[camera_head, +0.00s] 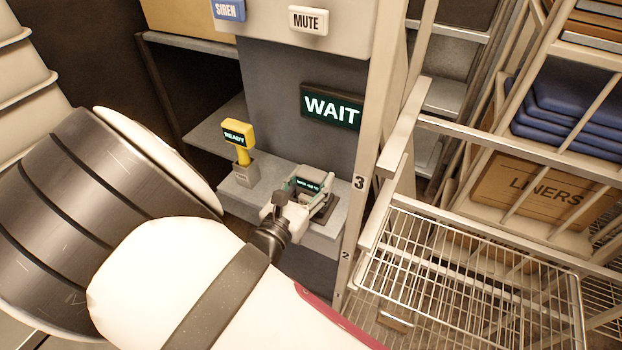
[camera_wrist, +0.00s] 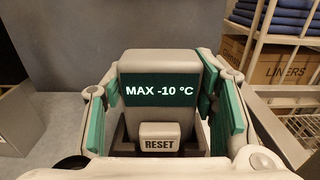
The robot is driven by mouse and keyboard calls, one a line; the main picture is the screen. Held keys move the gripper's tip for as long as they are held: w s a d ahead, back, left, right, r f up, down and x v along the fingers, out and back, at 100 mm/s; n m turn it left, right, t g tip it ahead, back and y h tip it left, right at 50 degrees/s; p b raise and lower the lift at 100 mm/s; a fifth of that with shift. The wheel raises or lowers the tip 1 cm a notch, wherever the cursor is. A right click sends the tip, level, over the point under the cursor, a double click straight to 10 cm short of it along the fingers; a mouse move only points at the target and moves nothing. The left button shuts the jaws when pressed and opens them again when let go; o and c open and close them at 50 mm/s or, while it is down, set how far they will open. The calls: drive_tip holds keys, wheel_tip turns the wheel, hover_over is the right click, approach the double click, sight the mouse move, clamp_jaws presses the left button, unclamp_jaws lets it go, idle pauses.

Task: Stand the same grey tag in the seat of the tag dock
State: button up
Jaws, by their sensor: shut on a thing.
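The grey tag (camera_wrist: 160,62) stands upright in the wrist view, its dark screen reading "MAX -10 °C" above a light RESET button. In the head view its screen (camera_head: 308,185) is small and partly behind my gripper. My gripper (camera_wrist: 158,88) has its green pads at the tag's left and right sides and is shut on it; it also shows in the head view (camera_head: 303,190). A dark dock (camera_head: 327,212) lies around the tag's foot on the grey shelf. My gripper hides most of the dock, so I cannot tell whether the foot is fully in the seat.
A yellow READY device (camera_head: 238,136) stands in a grey holder (camera_head: 244,174) to the left. A WAIT sign (camera_head: 331,107) is on the wall behind. A pale post (camera_head: 370,160) and a wire basket (camera_head: 460,270) are close on the right.

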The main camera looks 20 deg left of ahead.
idle(0.4)
drive_tip(key=o, duration=1.1)
drive_tip(key=shift+s+f, duration=0.1)
drive_tip(key=s, duration=0.7)
drive_tip(key=shift+s+a, duration=0.15)
drive_tip(key=shift+a, duration=0.15)
